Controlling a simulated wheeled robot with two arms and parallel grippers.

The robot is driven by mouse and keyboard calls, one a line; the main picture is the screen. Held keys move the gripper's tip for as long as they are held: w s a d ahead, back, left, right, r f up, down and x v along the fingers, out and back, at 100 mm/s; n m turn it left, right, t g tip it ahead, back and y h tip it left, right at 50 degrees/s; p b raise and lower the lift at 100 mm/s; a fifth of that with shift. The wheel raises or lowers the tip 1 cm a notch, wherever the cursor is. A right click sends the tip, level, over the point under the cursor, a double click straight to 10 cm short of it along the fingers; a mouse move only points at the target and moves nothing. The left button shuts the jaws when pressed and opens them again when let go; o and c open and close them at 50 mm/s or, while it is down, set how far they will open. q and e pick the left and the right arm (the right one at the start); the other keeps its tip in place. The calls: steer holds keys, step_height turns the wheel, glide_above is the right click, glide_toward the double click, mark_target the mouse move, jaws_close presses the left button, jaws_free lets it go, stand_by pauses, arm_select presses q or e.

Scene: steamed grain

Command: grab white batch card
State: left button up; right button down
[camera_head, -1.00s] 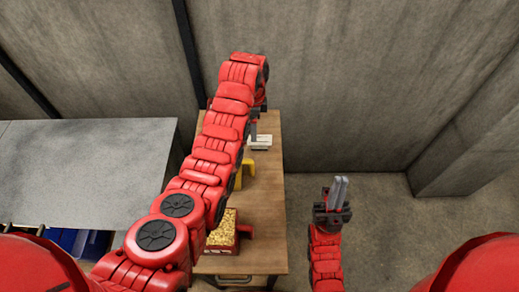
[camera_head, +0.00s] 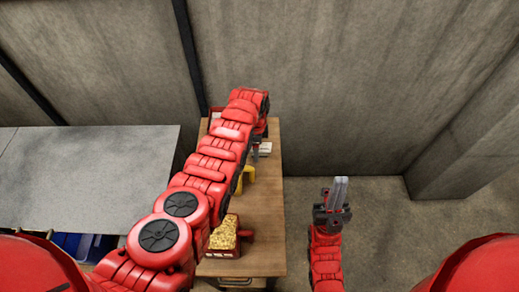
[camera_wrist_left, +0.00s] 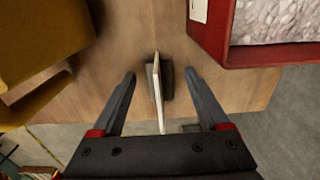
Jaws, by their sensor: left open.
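The white batch card (camera_wrist_left: 157,92) shows nearly edge-on in the left wrist view, upright at a small dark holder (camera_wrist_left: 167,82) on the wooden table. My left gripper (camera_wrist_left: 160,73) is open, with one finger on each side of the card and a gap on both sides. In the head view the card (camera_head: 265,148) is a small white patch beside my left gripper (camera_head: 256,142), partly hidden by my left arm. My right gripper (camera_head: 338,190) is shut and empty, pointing up over the floor right of the table.
A yellow object (camera_wrist_left: 35,50) stands left of the card in the wrist view. A red bin (camera_wrist_left: 225,50) of pale grain stands at upper right. Another red bin (camera_head: 222,252) with yellowish grain sits at the table's near end. A grey worktop (camera_head: 80,180) lies left.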

arm_select(q)
jaws_close()
stand_by(0.4)
steer(key=shift+r, duration=0.15)
